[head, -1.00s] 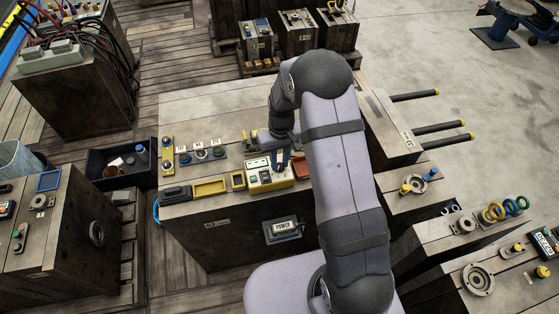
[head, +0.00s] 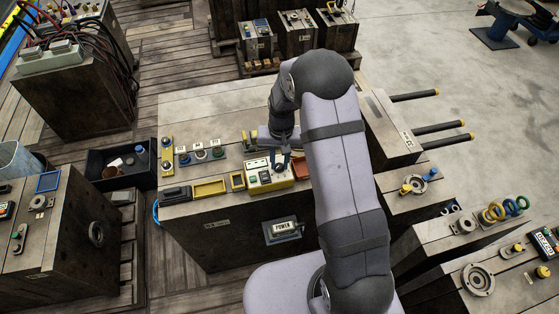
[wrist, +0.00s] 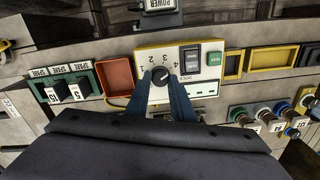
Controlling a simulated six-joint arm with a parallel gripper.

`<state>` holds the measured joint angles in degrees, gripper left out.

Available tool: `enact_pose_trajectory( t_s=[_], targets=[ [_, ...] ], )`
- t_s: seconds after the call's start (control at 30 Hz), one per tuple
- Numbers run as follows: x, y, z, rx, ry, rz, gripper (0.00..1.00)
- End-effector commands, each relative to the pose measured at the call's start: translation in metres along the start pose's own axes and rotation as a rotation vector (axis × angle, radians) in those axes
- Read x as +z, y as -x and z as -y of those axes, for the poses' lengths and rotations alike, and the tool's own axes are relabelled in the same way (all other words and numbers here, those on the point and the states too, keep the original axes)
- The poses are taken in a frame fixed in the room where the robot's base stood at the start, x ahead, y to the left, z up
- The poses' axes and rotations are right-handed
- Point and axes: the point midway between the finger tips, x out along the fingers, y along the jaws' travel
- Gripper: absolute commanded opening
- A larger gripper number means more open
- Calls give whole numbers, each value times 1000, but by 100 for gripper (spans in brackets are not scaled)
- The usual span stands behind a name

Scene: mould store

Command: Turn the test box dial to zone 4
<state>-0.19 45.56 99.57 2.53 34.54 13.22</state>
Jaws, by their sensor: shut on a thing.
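The test box (wrist: 198,60) is a cream box with a yellow rim. In the wrist view it carries a black dial (wrist: 160,75) with numbers 1 to 4 printed around it. My gripper (wrist: 161,82) has its blue fingers closed on both sides of the dial. A pale pointer mark on the dial appears to lean toward the 3 and 4 side; its exact setting is too small to tell. In the head view the test box (head: 265,181) sits at the bench's front edge, and my gripper (head: 283,166) is over its dial corner, partly hiding it.
A red-brown tray (wrist: 116,75) lies close beside the test box, and a yellow tray (wrist: 272,60) on its other side. Spare switches (wrist: 68,88) and coloured knobs (head: 201,154) stand nearby. A POWER box (head: 283,227) is on the bench front.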

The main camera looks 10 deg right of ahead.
Motion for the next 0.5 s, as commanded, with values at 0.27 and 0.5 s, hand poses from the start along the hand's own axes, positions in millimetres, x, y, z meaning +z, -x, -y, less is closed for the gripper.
enact_pose_trajectory(
  t_s=[0.27, 0.5],
  targets=[
    [-1, 1, 0, -1, 1, -2, 29],
    [0, 1, 0, 0, 2, -1, 29]
  ],
)
